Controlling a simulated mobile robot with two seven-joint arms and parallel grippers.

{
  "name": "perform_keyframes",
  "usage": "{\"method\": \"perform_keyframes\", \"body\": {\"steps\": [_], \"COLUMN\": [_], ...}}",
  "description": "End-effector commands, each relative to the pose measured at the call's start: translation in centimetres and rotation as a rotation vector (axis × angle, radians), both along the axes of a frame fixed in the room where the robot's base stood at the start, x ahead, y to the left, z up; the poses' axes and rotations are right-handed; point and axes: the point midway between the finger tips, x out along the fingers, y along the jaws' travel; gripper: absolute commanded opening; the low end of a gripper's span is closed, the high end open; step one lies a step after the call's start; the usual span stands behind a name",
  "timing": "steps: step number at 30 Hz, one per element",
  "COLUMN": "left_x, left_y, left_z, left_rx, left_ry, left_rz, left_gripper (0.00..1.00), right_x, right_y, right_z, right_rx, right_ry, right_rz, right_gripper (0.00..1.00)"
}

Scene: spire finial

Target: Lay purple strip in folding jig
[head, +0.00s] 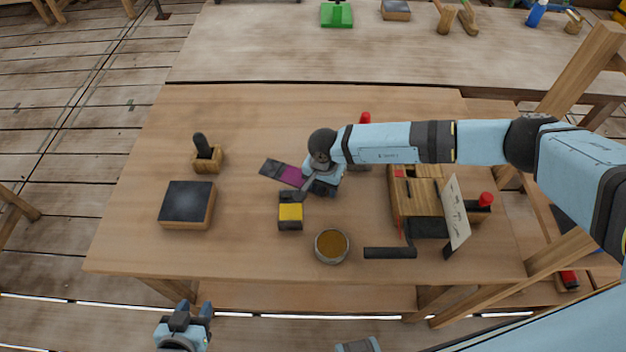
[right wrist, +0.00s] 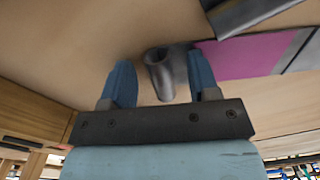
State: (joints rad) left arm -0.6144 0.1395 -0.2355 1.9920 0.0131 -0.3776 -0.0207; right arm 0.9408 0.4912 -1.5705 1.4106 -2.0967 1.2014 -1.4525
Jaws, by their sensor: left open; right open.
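A purple strip (head: 291,175) lies on the wooden table among dark grey flat pieces (head: 270,167); it also shows in the right wrist view (right wrist: 242,56) with a grey bar along one edge. I cannot tell whether these pieces are the folding jig. My right gripper (head: 318,188) is open, low over the table just right of the strip. In the right wrist view, a short grey cylinder (right wrist: 159,73) stands between or just beyond its open fingers; contact is unclear. My left gripper (head: 194,309) is open and empty, below the table's front edge.
A yellow-topped dark block (head: 290,212) and a round bowl of amber contents (head: 332,246) stand near the right gripper. A wooden crank device (head: 420,205) stands at right. A dark-topped block (head: 187,204) and a handled stamp (head: 205,155) stand left.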

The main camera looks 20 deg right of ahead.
Motion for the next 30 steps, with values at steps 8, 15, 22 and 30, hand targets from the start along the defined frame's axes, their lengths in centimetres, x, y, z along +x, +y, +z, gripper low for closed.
{"method": "perform_keyframes", "body": {"steps": [8,15,22,30], "left_x": [0.0,0.0,0.1,0.1], "left_y": [0.0,0.0,0.0,0.0], "left_z": [-0.1,0.0,0.1,-0.5], "left_rx": [0.001,0.000,-0.001,-0.001], "left_ry": [0.002,0.000,-0.004,-0.004], "left_rz": [0.000,0.000,0.000,0.001], "left_gripper": [0.43,0.43,0.43,0.43], "right_x": [0.0,0.0,0.1,0.2], "right_y": [0.0,0.0,0.0,0.0], "right_z": [0.0,0.1,0.7,4.6], "right_rx": [0.000,0.001,0.001,0.002], "right_ry": [0.000,-0.001,-0.002,-0.004], "right_rz": [0.000,-0.001,-0.001,0.001], "right_gripper": [0.16,0.00,0.00,0.00]}}
